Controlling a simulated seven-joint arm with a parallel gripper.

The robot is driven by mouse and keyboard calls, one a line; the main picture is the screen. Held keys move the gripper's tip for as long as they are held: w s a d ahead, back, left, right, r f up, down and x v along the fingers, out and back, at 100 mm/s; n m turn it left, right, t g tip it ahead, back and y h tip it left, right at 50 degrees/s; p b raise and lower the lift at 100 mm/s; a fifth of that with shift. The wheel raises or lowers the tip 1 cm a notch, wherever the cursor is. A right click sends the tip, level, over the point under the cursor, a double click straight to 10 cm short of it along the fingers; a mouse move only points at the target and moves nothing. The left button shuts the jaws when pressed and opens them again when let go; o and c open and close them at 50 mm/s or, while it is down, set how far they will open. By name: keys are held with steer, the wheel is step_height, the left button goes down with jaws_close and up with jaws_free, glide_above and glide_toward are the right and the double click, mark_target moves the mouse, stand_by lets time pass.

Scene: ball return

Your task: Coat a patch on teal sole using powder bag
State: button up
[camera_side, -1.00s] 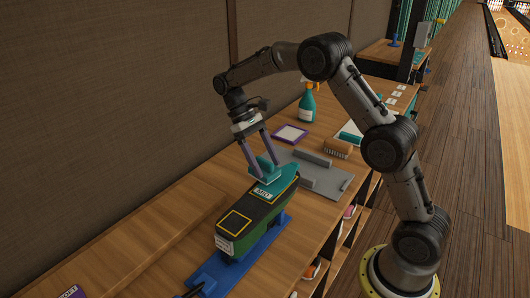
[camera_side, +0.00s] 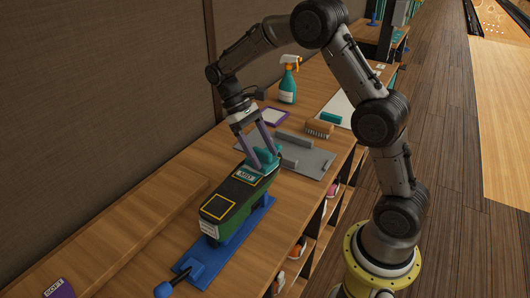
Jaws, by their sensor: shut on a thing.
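A shoe-shaped piece (camera_side: 228,208) lies on a blue stand (camera_side: 205,263), sole upward. Its sole is dark with a yellow-outlined patch (camera_side: 219,207) toward the near end and a small label (camera_side: 247,175) toward the far end. The far end looks teal. My gripper (camera_side: 264,163), with two purple fingers, is shut on a small teal thing (camera_side: 268,156) at the far end of the sole, just past the label. I cannot tell whether this is the powder bag, or whether it touches the sole. The fingers partly hide it.
Behind the shoe are a grey tray (camera_side: 312,164) with grey bars, a brown brush (camera_side: 319,128), a purple-framed pad (camera_side: 275,116) and a teal spray bottle (camera_side: 288,84). A purple box (camera_side: 59,289) sits at the near left. Bare wood lies left of the stand.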

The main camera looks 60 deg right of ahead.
steer(key=shift+w, duration=2.4)
steer(key=shift+d, duration=1.05)
steer(key=shift+s+d, duration=0.1)
steer(key=shift+s, duration=3.2)
steer(key=shift+w, duration=3.2)
steer(key=shift+w+r, duration=0.15)
steer(key=shift+w, duration=0.1)
step_height(320, 180, up, 8)
steer(key=shift+s, duration=0.1)
